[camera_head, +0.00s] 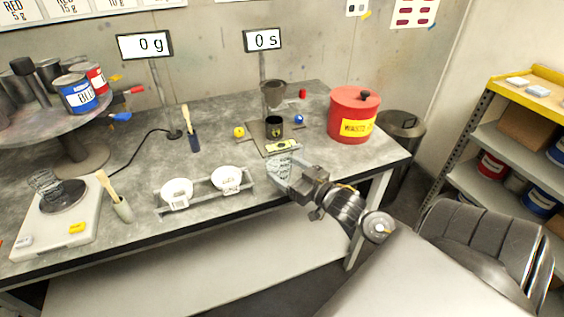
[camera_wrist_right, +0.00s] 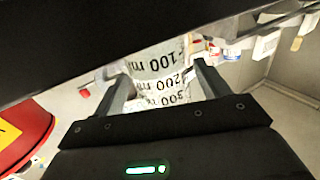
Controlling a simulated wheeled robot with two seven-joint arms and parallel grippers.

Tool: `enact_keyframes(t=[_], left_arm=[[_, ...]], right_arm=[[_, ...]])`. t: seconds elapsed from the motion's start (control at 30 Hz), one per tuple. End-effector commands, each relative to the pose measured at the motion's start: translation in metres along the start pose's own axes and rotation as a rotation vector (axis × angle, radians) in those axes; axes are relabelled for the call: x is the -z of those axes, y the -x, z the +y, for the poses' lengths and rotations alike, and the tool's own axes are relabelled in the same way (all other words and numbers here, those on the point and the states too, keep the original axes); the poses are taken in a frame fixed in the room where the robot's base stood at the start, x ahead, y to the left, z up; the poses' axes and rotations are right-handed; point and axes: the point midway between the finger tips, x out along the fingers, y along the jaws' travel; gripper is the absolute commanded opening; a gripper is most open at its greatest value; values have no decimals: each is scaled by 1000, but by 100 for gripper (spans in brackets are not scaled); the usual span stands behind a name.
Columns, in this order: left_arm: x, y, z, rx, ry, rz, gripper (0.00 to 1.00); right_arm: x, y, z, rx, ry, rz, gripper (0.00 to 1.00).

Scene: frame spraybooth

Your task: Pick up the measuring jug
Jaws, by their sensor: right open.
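The measuring jug (camera_wrist_right: 160,72) is clear, with black marks reading 100, 200 and 300. In the right wrist view it stands between the two fingers of my right gripper (camera_wrist_right: 160,88), which is open, with a finger on each side. Part of the jug is hidden by the gripper body and a dark shape above. In the head view the see-through jug (camera_head: 280,163) shows faintly at the front right of the grey table, by my right gripper (camera_head: 284,176). I cannot tell whether the fingers touch it. My left gripper is not in view.
A red waste can (camera_head: 353,128) stands just behind and to the right. A mat with a dark cup (camera_head: 274,128) lies behind the jug. A holder with two white cups (camera_head: 228,180) is to the left, and a scale (camera_head: 60,235) is further left. Shelves (camera_head: 480,190) stand at right.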

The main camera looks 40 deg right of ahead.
Motion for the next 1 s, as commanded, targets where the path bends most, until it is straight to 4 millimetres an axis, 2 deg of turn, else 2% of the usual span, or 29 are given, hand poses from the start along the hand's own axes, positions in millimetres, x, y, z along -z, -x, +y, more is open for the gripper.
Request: enact_keyframes(t=[0.13,0.23,0.4,0.5,0.77,1.0], left_arm=[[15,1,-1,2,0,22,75],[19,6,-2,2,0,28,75],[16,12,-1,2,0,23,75],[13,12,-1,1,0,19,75],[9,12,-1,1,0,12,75],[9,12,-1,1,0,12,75]], right_arm=[[1,-4,1,-1,0,0,75],[2,-18,2,-1,0,1,75],[2,-42,4,-1,-1,2,75],[0,-50,3,-1,0,1,75],[-1,-52,3,0,0,-1,75],[-1,-52,3,-1,0,0,43]])
